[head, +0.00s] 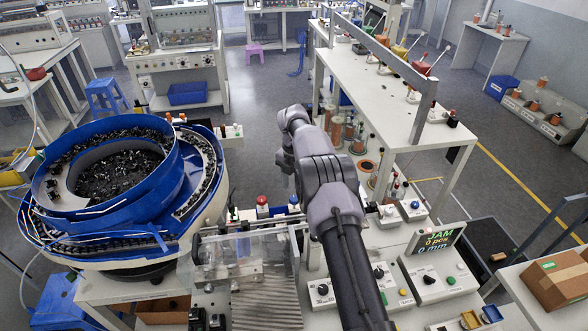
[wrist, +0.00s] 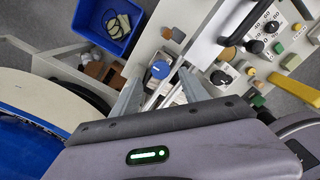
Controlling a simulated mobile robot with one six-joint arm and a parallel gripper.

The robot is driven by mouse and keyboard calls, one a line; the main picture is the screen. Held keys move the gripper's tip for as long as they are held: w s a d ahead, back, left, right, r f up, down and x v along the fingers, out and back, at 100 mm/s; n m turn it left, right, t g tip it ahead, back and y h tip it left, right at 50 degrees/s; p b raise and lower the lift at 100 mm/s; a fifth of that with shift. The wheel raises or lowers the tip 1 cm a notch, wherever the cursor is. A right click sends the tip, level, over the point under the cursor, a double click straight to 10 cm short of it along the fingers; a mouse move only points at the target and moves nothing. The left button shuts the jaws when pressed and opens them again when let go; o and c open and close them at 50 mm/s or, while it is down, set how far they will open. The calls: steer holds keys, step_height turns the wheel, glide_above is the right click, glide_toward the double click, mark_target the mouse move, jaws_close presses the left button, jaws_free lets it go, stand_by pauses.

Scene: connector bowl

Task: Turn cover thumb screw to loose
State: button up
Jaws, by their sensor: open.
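A clear cover (head: 240,250) stands over the track beside the bowl feeder in the head view. I cannot make out its thumb screw for certain. A red-topped knob (head: 262,202) and a blue-topped knob (head: 293,203) stand behind the cover. In the wrist view a round blue knob (wrist: 161,70) shows between the fingertips of my gripper (wrist: 162,77). My gripper is open, its fingers apart, and nothing is seen held. I cannot tell how far the knob lies below the fingers. In the head view my arm hides part of the bench.
A blue bowl feeder (head: 50,200) full of small dark parts stands at the left. A control box (head: 438,275) with a lit display reading JAM is at the right. A blue bin (wrist: 105,25) lies upper left in the wrist view. Several knobs and buttons crowd the panel.

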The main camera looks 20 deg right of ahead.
mark_target(294, 198)
step_height(294, 198, up, 13)
steer(key=p, duration=0.3)
steer(key=shift+f, duration=0.15)
